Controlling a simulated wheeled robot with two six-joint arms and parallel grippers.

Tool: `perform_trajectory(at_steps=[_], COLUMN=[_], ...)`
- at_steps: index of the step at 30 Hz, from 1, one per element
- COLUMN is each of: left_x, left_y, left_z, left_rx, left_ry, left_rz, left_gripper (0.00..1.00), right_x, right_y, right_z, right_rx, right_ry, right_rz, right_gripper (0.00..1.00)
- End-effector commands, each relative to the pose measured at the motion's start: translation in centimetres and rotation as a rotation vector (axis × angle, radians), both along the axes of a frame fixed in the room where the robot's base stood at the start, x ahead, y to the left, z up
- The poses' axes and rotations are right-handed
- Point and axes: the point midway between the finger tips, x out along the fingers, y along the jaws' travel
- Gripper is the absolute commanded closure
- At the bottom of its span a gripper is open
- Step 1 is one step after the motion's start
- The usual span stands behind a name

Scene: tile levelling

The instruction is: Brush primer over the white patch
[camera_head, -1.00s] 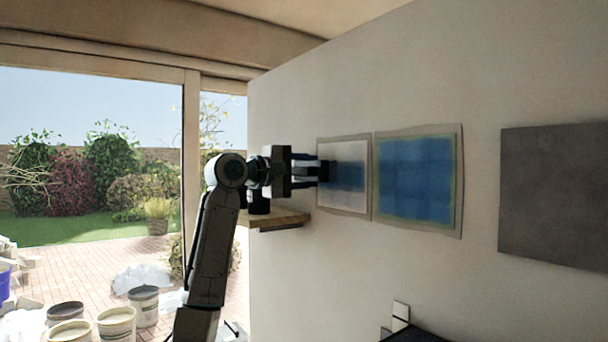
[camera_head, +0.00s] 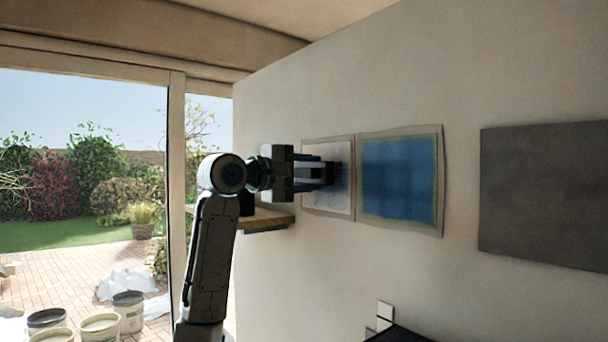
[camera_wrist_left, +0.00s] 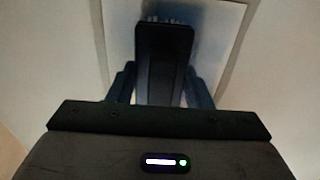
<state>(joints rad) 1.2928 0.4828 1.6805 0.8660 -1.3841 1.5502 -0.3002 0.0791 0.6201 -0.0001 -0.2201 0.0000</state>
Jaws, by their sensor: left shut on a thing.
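The white patch (camera_head: 312,205) is on the wall, with bluish primer over part of it, mostly toward its right side. My left gripper (camera_head: 318,172) is in front of the patch and shut on a dark brush. In the left wrist view the brush (camera_wrist_left: 163,62) stands between the fingers of the left gripper (camera_wrist_left: 160,85), its bristle end against or very near the patch (camera_wrist_left: 216,30). The exact contact is hidden. My right gripper is not in view.
A blue-covered patch (camera_head: 400,180) is just right of the white one. A grey panel (camera_head: 545,195) is farther right on the wall. A wooden shelf (camera_head: 266,220) juts out below my left wrist. Buckets (camera_head: 128,310) stand on the paving outside at lower left.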

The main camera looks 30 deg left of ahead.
Motion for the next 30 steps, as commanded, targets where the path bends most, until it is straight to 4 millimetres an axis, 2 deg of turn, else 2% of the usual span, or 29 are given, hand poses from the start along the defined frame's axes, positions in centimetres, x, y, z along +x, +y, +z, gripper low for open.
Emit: perform_trajectory(at_steps=[12, 20, 30], left_x=[-1.0, -1.3, -2.3], left_y=[-2.9, -3.7, -6.3], left_z=[0.1, 0.1, 0.1], left_rx=[0.001, 0.001, 0.001], left_ry=[-0.001, -0.001, -0.001], left_rz=[-0.002, 0.000, -0.001], left_gripper=[0.73, 0.73, 0.73], right_x=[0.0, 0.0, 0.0], right_y=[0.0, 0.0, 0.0], right_z=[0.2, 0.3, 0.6], right_rx=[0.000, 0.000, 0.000], right_ry=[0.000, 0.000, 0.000], right_rz=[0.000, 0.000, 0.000], right_gripper=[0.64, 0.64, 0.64])
